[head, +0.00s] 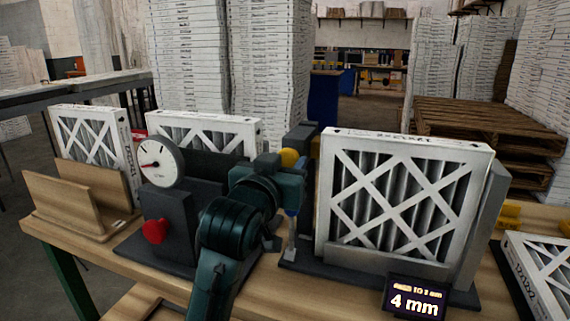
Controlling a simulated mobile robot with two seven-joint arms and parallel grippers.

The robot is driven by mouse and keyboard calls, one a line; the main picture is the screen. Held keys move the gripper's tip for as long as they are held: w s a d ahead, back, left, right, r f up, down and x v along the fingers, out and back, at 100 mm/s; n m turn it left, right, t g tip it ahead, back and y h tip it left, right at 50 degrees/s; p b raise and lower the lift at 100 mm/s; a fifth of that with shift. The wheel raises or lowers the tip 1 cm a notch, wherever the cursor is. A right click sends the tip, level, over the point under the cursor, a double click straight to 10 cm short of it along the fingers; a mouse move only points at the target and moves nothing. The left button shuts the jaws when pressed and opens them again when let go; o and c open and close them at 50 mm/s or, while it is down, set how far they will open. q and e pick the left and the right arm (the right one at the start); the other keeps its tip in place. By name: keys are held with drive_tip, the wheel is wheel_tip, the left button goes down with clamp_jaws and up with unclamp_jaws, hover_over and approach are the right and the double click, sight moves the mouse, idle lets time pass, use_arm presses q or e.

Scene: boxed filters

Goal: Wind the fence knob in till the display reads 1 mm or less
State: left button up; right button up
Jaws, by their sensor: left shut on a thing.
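The display (415,304) at the front of the table reads 4 mm, with a smaller line above it. A white-framed boxed filter (400,190) stands upright in a dark fixture, with a grey upright plate (484,225) at its right side. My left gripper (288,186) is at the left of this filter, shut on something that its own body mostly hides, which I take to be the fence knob. A yellow round part (290,157) shows just above the gripper. My right gripper is not in view.
A dial gauge (161,162) on a dark stand with a red knob (155,231) is left of my arm. Other filters stand behind it (205,130) and at the left (92,150) by a wooden holder (75,200). Another filter (540,275) lies at the right edge.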

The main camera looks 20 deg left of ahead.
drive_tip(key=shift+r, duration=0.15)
use_arm(q)
drive_tip(key=m+p, duration=0.2)
drive_tip(key=p, duration=0.1)
drive_tip(key=shift+r, duration=0.2)
drive_tip(key=m+p, duration=0.2)
drive_tip(key=p, duration=0.1)
drive_tip(key=shift+m, duration=0.4)
drive_tip(key=m+p, duration=0.3)
drive_tip(key=shift+a, duration=0.1)
drive_tip(key=shift+f+m+p, duration=0.1)
drive_tip(key=shift+m+p, duration=0.6)
drive_tip(key=shift+m, duration=1.3)
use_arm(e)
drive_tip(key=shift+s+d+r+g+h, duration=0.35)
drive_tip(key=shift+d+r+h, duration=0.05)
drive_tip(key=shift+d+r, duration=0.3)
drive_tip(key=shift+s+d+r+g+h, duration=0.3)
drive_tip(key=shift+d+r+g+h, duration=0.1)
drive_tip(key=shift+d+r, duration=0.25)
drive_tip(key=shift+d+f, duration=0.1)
use_arm(q)
drive_tip(key=o, duration=1)
drive_tip(key=shift+c, duration=0.2)
